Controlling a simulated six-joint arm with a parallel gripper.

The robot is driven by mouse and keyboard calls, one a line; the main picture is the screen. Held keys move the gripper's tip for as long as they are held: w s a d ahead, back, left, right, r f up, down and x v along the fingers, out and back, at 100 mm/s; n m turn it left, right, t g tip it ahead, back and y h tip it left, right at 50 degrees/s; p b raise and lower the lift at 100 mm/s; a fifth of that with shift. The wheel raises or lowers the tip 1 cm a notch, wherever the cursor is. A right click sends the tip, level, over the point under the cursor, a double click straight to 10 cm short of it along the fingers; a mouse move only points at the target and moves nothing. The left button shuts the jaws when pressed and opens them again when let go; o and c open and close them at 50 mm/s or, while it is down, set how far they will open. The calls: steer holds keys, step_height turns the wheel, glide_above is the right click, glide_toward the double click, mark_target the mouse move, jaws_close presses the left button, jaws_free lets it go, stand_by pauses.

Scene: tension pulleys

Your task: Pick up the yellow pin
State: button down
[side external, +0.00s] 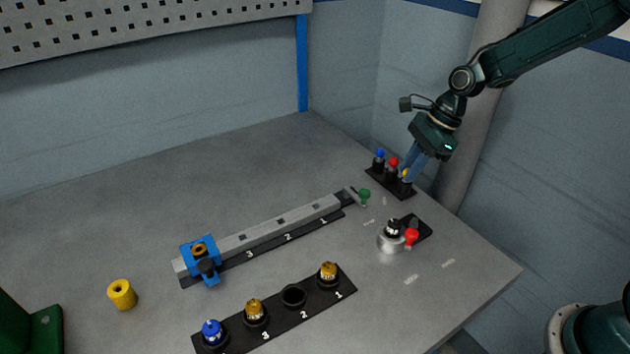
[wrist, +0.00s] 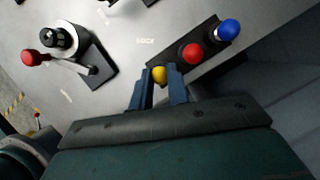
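The yellow pin (wrist: 160,76) stands at the near end of a small black rack, with its round head between my fingertips in the wrist view. In the side view only a bit of its yellow head (side external: 405,173) shows, the rest hidden by my fingers. My gripper (side external: 411,176) points down at the rack from above; its blue fingers (wrist: 160,84) stand apart on either side of the yellow head. The gap is about as wide as the head, and I cannot tell whether they press on it. The pin appears to be still in the rack.
The red pin (side external: 393,162) and blue pin (side external: 380,154) stand beside it in the same rack (side external: 408,193). A silver fixture with a red knob (side external: 411,237) is nearby. A rail with a blue slider (side external: 201,254) and a black pulley holder (side external: 310,307) lie farther left.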

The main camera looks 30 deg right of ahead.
steer(key=shift+r, duration=0.15)
step_height(320, 180, up, 10)
stand_by(0.8)
